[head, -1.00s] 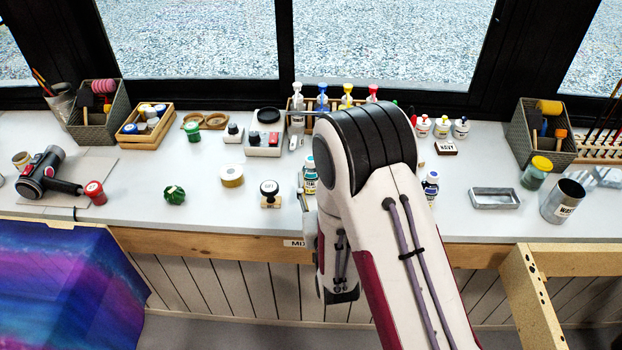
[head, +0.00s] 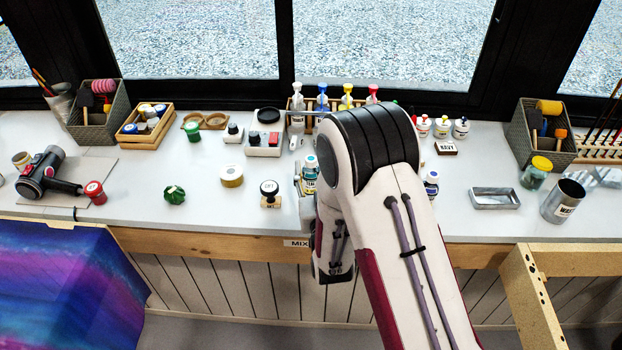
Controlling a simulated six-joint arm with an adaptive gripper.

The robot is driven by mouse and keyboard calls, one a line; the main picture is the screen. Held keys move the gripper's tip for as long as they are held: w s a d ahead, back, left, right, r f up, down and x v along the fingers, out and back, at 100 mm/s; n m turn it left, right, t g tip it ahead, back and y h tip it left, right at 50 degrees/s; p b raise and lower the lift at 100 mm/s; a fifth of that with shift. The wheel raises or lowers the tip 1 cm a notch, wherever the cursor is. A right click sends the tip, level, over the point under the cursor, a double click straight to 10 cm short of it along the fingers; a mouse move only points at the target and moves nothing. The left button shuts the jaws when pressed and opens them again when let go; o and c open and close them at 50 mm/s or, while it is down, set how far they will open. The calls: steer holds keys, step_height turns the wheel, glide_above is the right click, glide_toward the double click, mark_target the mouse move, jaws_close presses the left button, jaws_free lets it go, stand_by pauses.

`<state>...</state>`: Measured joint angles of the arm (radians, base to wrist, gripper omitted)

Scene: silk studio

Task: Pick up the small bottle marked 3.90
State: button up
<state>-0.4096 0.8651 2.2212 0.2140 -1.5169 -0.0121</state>
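A small white bottle with a light blue cap (head: 310,168) is near the middle of the bench, just left of my arm. The 3.90 marking is too small to read on either. My gripper (head: 303,188) is at the lower left side of the light blue-capped bottle, close to it. My arm hides most of the gripper, so I cannot tell whether its fingers touch or enclose the bottle.
A metal tray (head: 494,198) and a metal can (head: 563,201) are at right. The bench's front edge is close.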

steer(key=shift+w+a, duration=0.15)
steer(key=shift+w, duration=0.55)
steer(key=shift+w+a, duration=0.15)
steer(key=shift+w, duration=0.5)
jaws_close()
